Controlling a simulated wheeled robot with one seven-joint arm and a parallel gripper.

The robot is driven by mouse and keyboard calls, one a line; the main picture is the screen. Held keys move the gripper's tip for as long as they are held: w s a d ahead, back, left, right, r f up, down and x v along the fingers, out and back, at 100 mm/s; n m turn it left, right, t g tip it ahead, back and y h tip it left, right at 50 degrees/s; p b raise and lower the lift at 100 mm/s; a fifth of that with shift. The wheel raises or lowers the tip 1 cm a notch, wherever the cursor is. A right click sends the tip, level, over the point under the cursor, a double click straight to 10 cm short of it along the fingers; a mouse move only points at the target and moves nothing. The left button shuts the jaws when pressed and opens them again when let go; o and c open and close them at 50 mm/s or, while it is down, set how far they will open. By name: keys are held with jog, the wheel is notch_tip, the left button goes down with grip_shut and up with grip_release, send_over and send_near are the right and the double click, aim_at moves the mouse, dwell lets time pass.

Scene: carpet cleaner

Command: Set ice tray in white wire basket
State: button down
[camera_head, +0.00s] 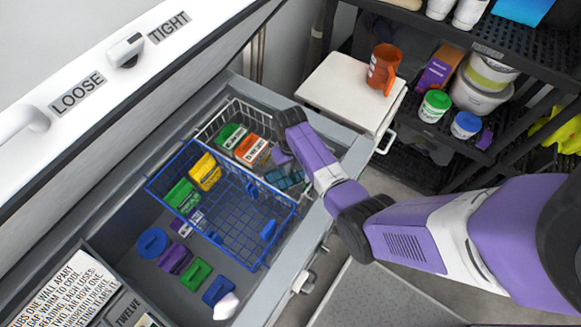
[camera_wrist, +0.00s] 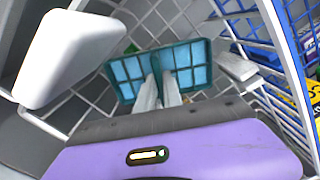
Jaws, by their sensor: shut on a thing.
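The ice tray (camera_wrist: 122,76) is teal with pale blue cells. In the wrist view my gripper (camera_wrist: 159,92) is shut on its middle, with cells showing on both sides. White wire mesh of the white wire basket (camera_wrist: 197,13) shows around and behind the tray, so the tray is within or just above the basket; its exact height is unclear. In the head view the tray (camera_head: 291,180) shows in teal by the basket's right end, below my arm. The basket rim (camera_head: 216,120) shows at the back of the open chest; my arm hides part of it. The fingertips are hidden there.
A blue wire basket (camera_head: 165,170) sits just in front, and it also shows at the right of the wrist view (camera_wrist: 285,70). Green and orange packs (camera_head: 250,148) lie in the white basket. The chest's right wall (camera_head: 345,150) is close to my arm.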

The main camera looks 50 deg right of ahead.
jog(key=shift+f, duration=0.1)
dwell(0.7)
jog(key=c, duration=0.9)
grip_release()
jog(key=shift+o, duration=0.2)
jog(key=shift+r+p, duration=3.5)
jog(key=shift+r, duration=0.05)
jog(key=shift+f, duration=0.1)
